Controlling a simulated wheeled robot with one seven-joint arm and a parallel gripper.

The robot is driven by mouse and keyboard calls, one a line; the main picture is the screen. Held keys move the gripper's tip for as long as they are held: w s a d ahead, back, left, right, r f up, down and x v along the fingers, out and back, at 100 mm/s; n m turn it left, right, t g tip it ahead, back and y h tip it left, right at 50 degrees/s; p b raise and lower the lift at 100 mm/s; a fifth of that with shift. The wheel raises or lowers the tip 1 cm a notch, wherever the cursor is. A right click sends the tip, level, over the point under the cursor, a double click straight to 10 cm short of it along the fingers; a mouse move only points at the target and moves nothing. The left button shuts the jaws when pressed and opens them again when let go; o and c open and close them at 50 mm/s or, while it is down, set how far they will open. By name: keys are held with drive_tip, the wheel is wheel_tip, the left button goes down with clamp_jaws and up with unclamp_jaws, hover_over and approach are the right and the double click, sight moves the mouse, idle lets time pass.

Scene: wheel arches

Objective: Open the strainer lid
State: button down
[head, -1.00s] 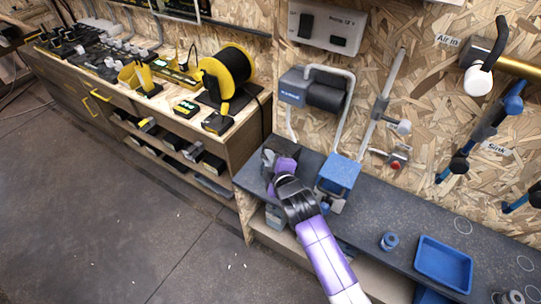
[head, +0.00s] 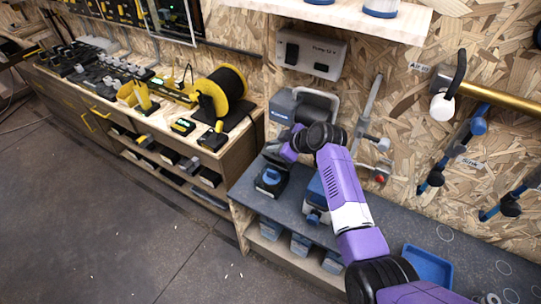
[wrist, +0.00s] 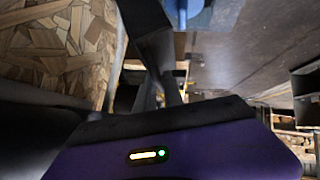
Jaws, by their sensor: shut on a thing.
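The strainer (head: 268,188) is a small dark box with a blue part showing in its top, at the left end of the dark grey bench. Its dark lid (head: 273,153) appears raised and tilted up at the back, towards the wall. My gripper (head: 283,153) is at the lid's upper edge, shut on it; its purple body partly hides the contact. In the wrist view, my dark fingers (wrist: 163,62) show close together, and a blue part (wrist: 188,8) shows at the top edge. The grip itself is unclear there.
A blue and grey pump (head: 311,105) is on the chipboard wall just behind my gripper. A blue-topped unit (head: 315,196) stands right of the strainer, partly behind my arm. A blue tray (head: 428,265) lies farther right. A wooden workbench with a yellow reel (head: 225,88) is at left.

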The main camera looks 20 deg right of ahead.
drive_tip(key=shift+w+d+b, duration=0.5)
drive_tip(key=shift+d+b, duration=0.05)
drive_tip(key=shift+d, duration=0.15)
drive_tip(key=c, duration=1.5)
unclamp_jaws()
drive_tip(key=shift+w, duration=0.1)
drive_tip(key=shift+d, duration=0.1)
drive_tip(key=shift+r, duration=0.15)
drive_tip(key=shift+v, duration=3.8)
